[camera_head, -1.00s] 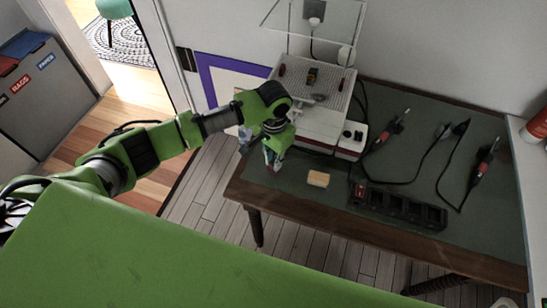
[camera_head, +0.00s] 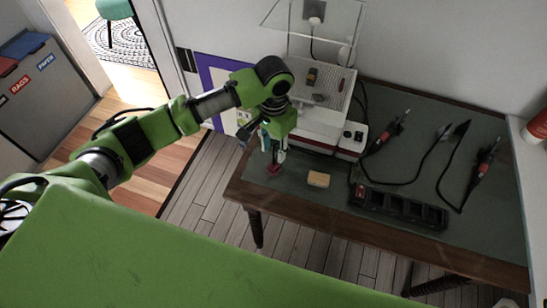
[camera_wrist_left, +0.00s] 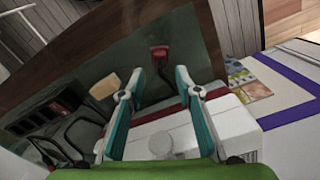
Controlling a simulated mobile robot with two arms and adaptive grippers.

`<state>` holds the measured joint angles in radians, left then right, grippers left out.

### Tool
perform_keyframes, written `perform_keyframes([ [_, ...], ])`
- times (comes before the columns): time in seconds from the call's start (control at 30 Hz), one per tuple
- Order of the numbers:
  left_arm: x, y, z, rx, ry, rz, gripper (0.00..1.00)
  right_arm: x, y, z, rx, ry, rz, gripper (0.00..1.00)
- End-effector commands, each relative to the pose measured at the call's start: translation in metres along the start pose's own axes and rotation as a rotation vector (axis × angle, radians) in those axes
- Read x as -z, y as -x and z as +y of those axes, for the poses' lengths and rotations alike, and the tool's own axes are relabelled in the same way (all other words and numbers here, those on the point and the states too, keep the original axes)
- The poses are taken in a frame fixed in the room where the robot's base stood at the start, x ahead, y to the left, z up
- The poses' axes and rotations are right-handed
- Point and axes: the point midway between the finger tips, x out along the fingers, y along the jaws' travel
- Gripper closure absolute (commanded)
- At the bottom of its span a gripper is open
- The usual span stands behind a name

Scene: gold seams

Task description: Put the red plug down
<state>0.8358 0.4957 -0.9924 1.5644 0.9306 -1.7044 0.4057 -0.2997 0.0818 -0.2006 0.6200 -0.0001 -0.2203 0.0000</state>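The red plug (camera_head: 273,169) lies on the dark green table top, near the table's left front corner. It also shows in the left wrist view (camera_wrist_left: 159,53), dark red, beyond the fingertips and apart from them. My left gripper (camera_head: 274,157) is above the plug. In the left wrist view its two teal fingers (camera_wrist_left: 160,77) are spread wide with nothing between them. My right gripper is in neither view.
A tan block (camera_head: 318,179) lies right of the plug. A black power strip (camera_head: 398,207) and tools with cables (camera_head: 391,129) lie further right. A white machine (camera_head: 322,124) with a clear raised cover stands behind. The table's front edge is close.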

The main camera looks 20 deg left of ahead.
Motion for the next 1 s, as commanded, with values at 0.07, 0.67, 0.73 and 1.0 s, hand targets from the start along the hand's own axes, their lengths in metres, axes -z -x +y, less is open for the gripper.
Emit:
perform_keyframes([
  [0.07,0.001,0.018,0.0,0.001,0.0,0.004,0.69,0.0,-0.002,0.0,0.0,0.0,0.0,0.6],
  [0.67,0.0,0.068,0.0,0.0,0.001,-0.001,0.69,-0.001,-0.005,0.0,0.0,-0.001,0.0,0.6],
  [0.73,0.0,0.067,0.0,0.0,0.001,-0.001,0.69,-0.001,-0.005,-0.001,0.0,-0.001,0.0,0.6],
  [1.0,-0.001,0.066,0.001,-0.001,0.0,-0.001,0.69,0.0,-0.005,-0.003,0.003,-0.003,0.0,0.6],
])
